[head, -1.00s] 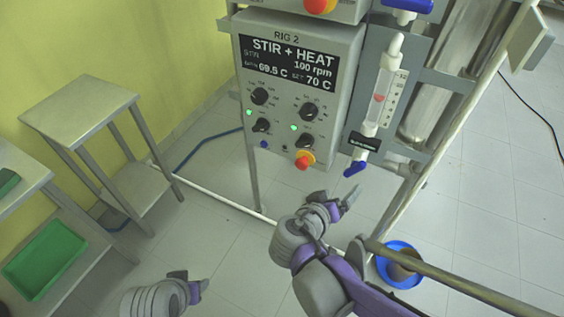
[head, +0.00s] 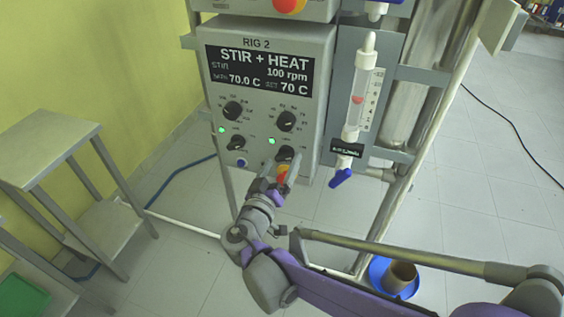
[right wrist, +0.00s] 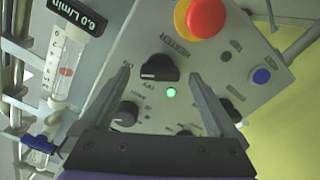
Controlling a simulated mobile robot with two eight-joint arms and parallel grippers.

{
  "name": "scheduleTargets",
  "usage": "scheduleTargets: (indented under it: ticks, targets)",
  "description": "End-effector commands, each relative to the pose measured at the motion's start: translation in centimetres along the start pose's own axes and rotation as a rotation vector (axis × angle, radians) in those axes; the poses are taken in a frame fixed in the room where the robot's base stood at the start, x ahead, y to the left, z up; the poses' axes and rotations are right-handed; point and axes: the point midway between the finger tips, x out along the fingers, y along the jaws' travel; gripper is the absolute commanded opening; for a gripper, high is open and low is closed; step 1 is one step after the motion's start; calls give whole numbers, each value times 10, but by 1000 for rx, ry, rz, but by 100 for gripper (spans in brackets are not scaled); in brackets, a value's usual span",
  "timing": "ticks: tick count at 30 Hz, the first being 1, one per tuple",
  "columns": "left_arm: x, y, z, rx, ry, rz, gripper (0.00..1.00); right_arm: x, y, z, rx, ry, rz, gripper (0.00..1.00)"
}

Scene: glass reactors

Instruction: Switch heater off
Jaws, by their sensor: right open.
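The grey STIR + HEAT box (head: 215,135) of Rig 2 has a display (head: 258,72) reading 70.0 C, set 70 C and 100 rpm. Its lower right black knob (head: 285,153) has a lit green lamp (head: 272,141) beside it. My right gripper (head: 279,170) is at the box's lower front, open and empty. In the right wrist view, that knob (right wrist: 158,68) shows between the tips of the open right gripper (right wrist: 161,76), with the lit lamp (right wrist: 171,92) close by. Contact cannot be told. My left gripper is out of view.
A red and yellow emergency button (head: 284,173), partly hidden by my gripper, sits just below the knob. A flowmeter (head: 357,95) with a blue valve (head: 341,178) stands to the right.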

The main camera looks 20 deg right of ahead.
Motion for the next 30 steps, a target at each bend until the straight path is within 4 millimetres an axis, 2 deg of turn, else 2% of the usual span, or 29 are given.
scheduleTargets:
  ticks: [4, 14, 27, 28, 30]
  targets:
    - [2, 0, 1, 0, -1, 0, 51, 13, 0, 0, 0, -1, 1, 95]
    - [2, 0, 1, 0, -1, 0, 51, 15, 0, 0, 0, 0, -1, 93]
    - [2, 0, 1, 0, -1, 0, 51, 15, 0, 0, 0, -1, -1, 14]
    - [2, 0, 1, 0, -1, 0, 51, 15, 0, 0, 0, -1, -1, 9]
    - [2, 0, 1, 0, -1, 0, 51, 15, 0, 0, -1, -1, -1, 9]
